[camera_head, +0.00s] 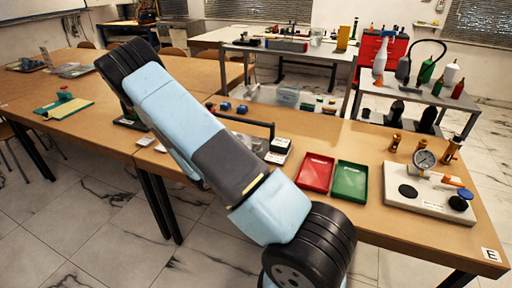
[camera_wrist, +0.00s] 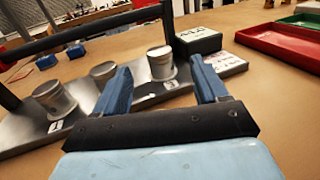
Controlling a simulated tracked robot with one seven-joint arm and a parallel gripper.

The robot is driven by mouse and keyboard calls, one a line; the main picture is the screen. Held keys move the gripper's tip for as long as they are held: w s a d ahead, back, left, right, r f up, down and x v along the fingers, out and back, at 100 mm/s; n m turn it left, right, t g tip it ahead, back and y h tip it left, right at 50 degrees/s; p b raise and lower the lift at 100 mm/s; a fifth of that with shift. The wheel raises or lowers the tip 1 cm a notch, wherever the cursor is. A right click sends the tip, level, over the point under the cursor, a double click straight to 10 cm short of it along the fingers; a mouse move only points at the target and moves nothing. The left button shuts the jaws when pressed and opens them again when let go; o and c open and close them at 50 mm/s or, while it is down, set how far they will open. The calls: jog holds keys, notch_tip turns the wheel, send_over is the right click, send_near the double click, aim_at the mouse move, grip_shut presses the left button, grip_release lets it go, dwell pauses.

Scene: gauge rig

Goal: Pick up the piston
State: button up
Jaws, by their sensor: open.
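In the wrist view a grey metal tray holds several short metal cylinders in a row: one at the left (camera_wrist: 52,98) by a tag 1, one in the middle (camera_wrist: 103,72), and one at the right (camera_wrist: 161,62) by a tag that looks like 3. I cannot tell for sure which thing is the piston. My gripper (camera_wrist: 163,84) is open, its two blue fingers apart and empty. They point at the tray, with the right cylinder showing between them. In the head view my gripper is hidden behind my arm.
A dark bar handle (camera_wrist: 85,30) spans above the tray. A black labelled box (camera_wrist: 197,42) stands beside the right cylinder. Red (camera_head: 315,172) and green (camera_head: 349,181) trays lie to the right, then a gauge rig (camera_head: 425,192) with brass fittings behind it.

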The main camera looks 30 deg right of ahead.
aim_at(253, 144)
jog(key=shift+x, duration=1.55)
jog(key=shift+f+x, duration=0.2)
jog(key=shift+x, duration=1.1)
jog(key=shift+f+x, duration=0.2)
jog(key=shift+x, duration=1.1)
jog(key=shift+w+a, duration=0.15)
jog(key=shift+c, duration=0.2)
jog(key=c, duration=1.2)
jog(key=shift+o, duration=0.2)
jog(key=shift+r, duration=0.15)
